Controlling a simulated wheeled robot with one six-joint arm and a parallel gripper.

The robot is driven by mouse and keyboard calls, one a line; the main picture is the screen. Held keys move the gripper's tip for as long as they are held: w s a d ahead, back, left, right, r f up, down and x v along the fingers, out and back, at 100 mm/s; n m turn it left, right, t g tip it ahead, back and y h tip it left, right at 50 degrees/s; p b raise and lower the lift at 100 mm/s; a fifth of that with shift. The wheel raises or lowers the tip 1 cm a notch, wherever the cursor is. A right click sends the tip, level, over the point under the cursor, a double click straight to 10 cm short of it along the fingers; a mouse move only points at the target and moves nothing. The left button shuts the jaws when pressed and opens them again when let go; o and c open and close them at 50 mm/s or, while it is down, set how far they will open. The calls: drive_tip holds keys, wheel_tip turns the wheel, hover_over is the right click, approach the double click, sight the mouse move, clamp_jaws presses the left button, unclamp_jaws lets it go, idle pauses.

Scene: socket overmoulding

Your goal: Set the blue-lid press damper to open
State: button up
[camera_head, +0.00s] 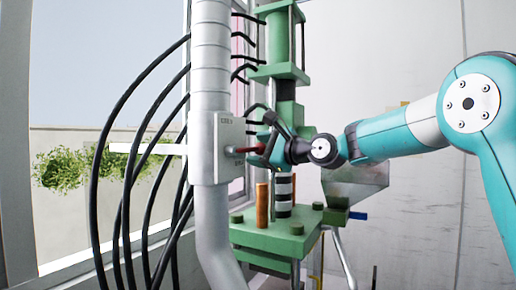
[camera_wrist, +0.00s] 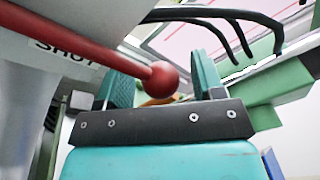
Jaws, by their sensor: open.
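The damper box (camera_head: 218,135) is a light grey housing on a vertical grey duct (camera_head: 210,60). Its red lever (camera_head: 244,150) points right, roughly level, towards my gripper (camera_head: 266,148). In the wrist view the red lever (camera_wrist: 85,45) enters from the upper left and ends in a round red knob (camera_wrist: 163,78). The knob appears between the two teal fingers of my gripper (camera_wrist: 162,88), which are apart and not closed on it. Contact cannot be told. A partly cut label reading like "SHUT" (camera_wrist: 62,48) shows beside the lever. No blue lid is clearly visible.
A green press (camera_head: 278,236) stands right behind the duct, with an orange post (camera_head: 262,205) on its base. Black hoses (camera_head: 120,120) loop left of the duct and pass above my gripper in the wrist view (camera_wrist: 225,20). A metal hopper (camera_head: 355,182) sits below my arm.

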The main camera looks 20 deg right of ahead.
drive_tip(key=shift+c, duration=0.2)
drive_tip(key=c, duration=1.1)
drive_tip(key=shift+a, duration=0.2)
clamp_jaws()
drive_tip(key=shift+d+r, duration=0.1)
drive_tip(key=shift+r, duration=0.05)
